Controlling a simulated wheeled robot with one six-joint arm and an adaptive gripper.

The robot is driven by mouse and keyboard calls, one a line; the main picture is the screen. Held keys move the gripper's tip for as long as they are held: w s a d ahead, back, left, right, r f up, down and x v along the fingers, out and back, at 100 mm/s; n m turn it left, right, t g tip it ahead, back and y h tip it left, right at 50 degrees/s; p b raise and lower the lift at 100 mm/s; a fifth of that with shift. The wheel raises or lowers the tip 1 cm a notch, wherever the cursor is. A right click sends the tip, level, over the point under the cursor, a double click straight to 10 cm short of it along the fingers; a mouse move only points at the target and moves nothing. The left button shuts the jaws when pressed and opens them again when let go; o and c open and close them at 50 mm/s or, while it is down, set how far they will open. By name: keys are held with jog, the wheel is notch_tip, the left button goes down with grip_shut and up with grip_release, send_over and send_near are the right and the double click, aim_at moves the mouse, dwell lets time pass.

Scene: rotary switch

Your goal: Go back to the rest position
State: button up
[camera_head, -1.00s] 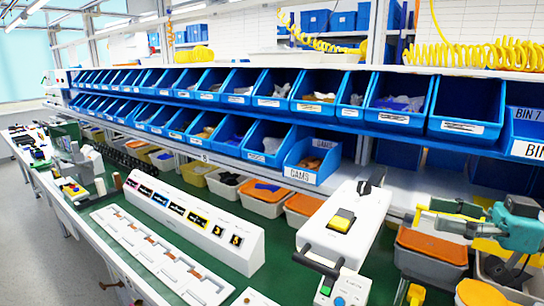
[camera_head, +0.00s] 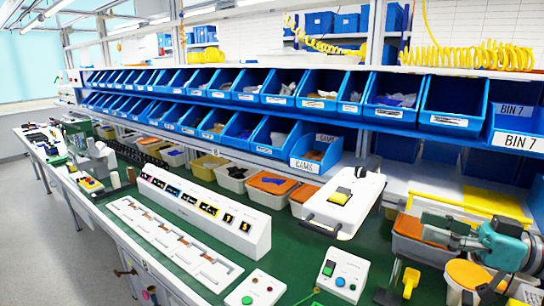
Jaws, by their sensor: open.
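A white switch box (camera_head: 345,203) with a yellow rocker, a black rotary knob on its back corner and a black handle at its front stands on the green bench, right of centre. My teal and grey arm reaches in at the right edge. My gripper (camera_head: 491,288) shows as small dark fingers at the lower right, open, with nothing seen between them. It is well apart from the switch box, in front of the orange-lidded bins. The arm partly hides the gripper.
Two rows of blue bins (camera_head: 323,104) run along the back. A long white panel (camera_head: 200,212) and small button boxes (camera_head: 342,275) stand on the bench. A yellow-handled thing (camera_head: 411,280) stands near my gripper. The grey floor (camera_head: 38,245) at the left is clear.

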notch_tip(320, 180, down, 10)
jog(key=w+a+m+t+h, duration=0.2)
jog(key=w+m+t, duration=0.1)
jog(key=m+t, duration=0.15)
jog(key=s+a+f+m+h, duration=0.1)
jog(key=s+f+m+h, duration=0.2)
jog(key=f, duration=0.5)
jog(key=s+a+f+m+t+h, duration=0.1)
jog(key=s+a+f+m+h, duration=0.1)
jog(key=f, duration=0.6)
jog(key=s+a+f+m+h, duration=0.2)
jog(key=s+f+m+h, duration=0.2)
jog(key=f, duration=0.5)
jog(key=shift+s+a+m+t+h, duration=0.15)
jog(key=shift+m+t+h, duration=0.2)
jog(key=shift+m+h, duration=0.25)
jog(key=s+a+f+g+h, duration=0.1)
jog(key=s+f+h, duration=0.15)
jog(key=s, duration=0.55)
jog(key=s+f+h, duration=0.2)
jog(key=s+f, duration=0.2)
jog(key=s, duration=0.3)
jog(key=s+a+r+n, duration=0.1)
jog(key=s+r+n, duration=0.1)
jog(key=s, duration=0.7)
jog(key=s+a+r+n, duration=0.1)
jog(key=s+r, duration=0.3)
jog(key=s, duration=0.5)
jog(key=shift+s+n, duration=0.35)
jog(key=shift+n, duration=0.3)
